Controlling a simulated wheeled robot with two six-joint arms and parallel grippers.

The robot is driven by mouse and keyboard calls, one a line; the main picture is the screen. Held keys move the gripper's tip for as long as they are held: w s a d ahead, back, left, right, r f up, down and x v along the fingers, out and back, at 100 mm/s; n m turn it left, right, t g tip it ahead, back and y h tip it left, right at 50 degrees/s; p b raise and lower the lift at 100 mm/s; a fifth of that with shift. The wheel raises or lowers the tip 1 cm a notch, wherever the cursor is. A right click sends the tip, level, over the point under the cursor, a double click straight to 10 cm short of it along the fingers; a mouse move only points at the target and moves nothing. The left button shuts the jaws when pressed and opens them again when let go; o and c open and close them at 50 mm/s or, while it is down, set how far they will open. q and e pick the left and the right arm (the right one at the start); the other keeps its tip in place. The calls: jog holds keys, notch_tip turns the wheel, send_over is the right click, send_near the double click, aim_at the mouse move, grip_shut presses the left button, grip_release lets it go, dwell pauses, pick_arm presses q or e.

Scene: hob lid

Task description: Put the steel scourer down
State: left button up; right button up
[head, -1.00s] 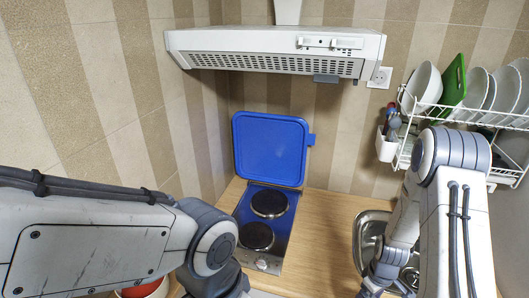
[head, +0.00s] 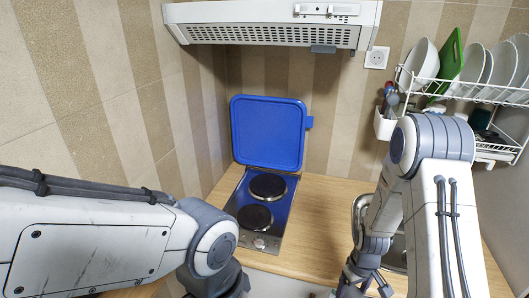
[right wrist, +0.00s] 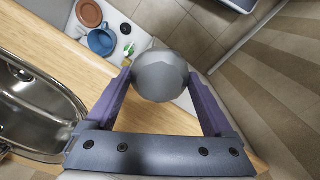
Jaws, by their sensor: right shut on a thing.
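The steel scourer (right wrist: 163,76) is a grey, rounded lump in the right wrist view. My right gripper (right wrist: 162,82) is shut on it, with one purple-grey finger on each side. In the right wrist view the scourer appears beyond the wooden worktop edge, over a lower white surface. In the head view my right gripper (head: 364,285) is at the bottom edge, in front of the worktop and sink; I cannot make out the scourer there. My left arm comes in from the left, but its fingers are out of the frame.
A two-plate hob (head: 262,214) has its blue lid (head: 268,132) raised. The wooden worktop (head: 315,215) is clear between hob and sink (right wrist: 40,112). A dish rack (head: 470,90) hangs at right. A blue mug (right wrist: 102,42) and a brown bowl (right wrist: 89,13) stand on the white surface.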

jog(key=a+f+m+b, duration=0.3)
jog(key=a+f+b, duration=0.3)
jog(key=b, duration=0.2)
jog(key=shift+f, duration=0.15)
jog(key=shift+s, duration=0.1)
